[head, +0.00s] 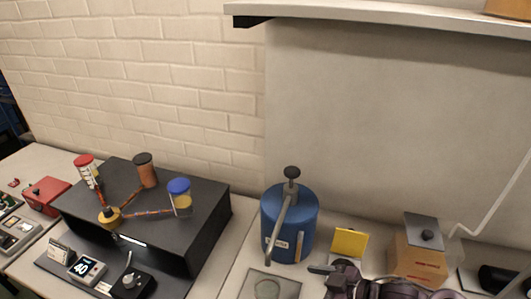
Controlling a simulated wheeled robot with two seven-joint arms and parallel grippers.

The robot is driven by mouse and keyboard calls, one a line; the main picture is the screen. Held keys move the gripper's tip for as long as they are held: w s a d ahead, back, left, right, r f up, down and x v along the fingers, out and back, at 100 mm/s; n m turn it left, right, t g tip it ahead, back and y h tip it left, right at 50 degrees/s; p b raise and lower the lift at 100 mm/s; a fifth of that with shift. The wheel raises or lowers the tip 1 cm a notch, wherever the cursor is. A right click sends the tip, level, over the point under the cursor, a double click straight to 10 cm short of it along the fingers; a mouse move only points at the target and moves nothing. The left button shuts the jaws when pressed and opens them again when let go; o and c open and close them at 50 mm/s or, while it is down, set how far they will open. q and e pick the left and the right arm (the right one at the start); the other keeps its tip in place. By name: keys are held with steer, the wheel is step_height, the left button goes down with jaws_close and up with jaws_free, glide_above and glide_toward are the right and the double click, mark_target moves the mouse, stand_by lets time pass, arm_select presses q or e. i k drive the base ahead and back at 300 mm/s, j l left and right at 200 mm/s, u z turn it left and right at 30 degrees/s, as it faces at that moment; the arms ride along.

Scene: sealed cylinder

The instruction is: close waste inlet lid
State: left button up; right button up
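A blue cylinder (302,222) with a dark knob on top stands upright near the wall. A grey lever arm (282,223) slants down across its front from the knob. A grey square plate with a round inset (267,288) lies at the bottom edge, partly cut off; I cannot tell whether this is the waste inlet or its lid. A beige box (418,266) at right has a grey top with a black knob. My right gripper (325,276) is low in front of the cylinder, just right of the lever's lower end; its finger opening is unclear. My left gripper is not in view.
A yellow card (350,242) stands between cylinder and beige box. A shelf (390,13) overhangs the upper right.

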mark_target(350, 241)
steer(key=k+j, duration=0.15)
steer(key=k, duration=0.35)
steer(key=k+j, duration=0.2)
steer(key=k, duration=0.3)
